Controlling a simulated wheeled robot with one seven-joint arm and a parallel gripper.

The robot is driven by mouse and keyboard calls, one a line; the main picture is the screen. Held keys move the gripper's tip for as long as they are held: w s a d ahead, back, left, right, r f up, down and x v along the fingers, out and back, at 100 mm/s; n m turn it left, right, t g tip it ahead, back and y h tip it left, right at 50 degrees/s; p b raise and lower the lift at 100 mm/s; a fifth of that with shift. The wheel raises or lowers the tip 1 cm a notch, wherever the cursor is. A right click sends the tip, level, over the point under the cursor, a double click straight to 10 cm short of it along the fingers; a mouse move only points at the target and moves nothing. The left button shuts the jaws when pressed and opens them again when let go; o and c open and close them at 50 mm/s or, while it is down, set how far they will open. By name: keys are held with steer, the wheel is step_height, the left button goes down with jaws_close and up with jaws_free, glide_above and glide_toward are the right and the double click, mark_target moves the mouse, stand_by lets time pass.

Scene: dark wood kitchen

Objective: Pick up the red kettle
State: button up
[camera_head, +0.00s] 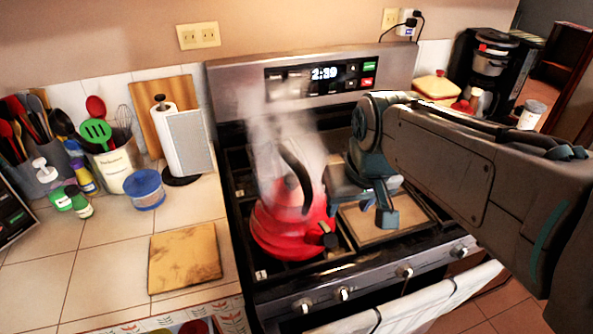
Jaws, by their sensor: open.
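The red kettle (278,238) stands on the front left part of the stove, with a black handle (296,178) arching over its top and steam rising above it. My gripper (355,212) is just right of the kettle, at about the height of its handle and upper body. The gripper is open, with nothing seen between its fingers. Part of it overlaps the kettle's right side in the picture, and I cannot tell whether they touch. My arm reaches in from the right.
The stove (300,306) has a raised back panel with a clock. A wooden board (186,257) lies on the left counter. A blue-lidded tub (145,188), a paper towel roll (182,140) and utensil holders stand behind it. A coffee maker (487,62) stands at the back right.

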mark_target(293, 157)
steer(key=w+a+r+n+y+p, duration=0.1)
steer(key=w+a+r+n, duration=0.1)
steer(key=w+a+r, duration=0.3)
steer(key=w+a+r+n+p, duration=0.1)
steer(key=w+a+r+p, duration=0.15)
steer(key=r, duration=0.45)
steer(key=shift+t, duration=0.3)
steer(key=x, duration=0.8)
steer(key=shift+s+a+f, duration=0.15)
steer(key=shift+s, duration=0.1)
steer(key=shift+w+p+x, duration=0.2)
steer(key=shift+p+x, duration=0.1)
steer(key=shift+x, duration=1)
steer(key=shift+w+p+x, duration=0.2)
steer(key=shift+p+x, duration=0.1)
steer(key=shift+x, duration=1)
steer(key=shift+c, duration=0.4)
jaws_close()
steer(key=shift+w+r, duration=0.1)
steer(key=shift+r, duration=0.15)
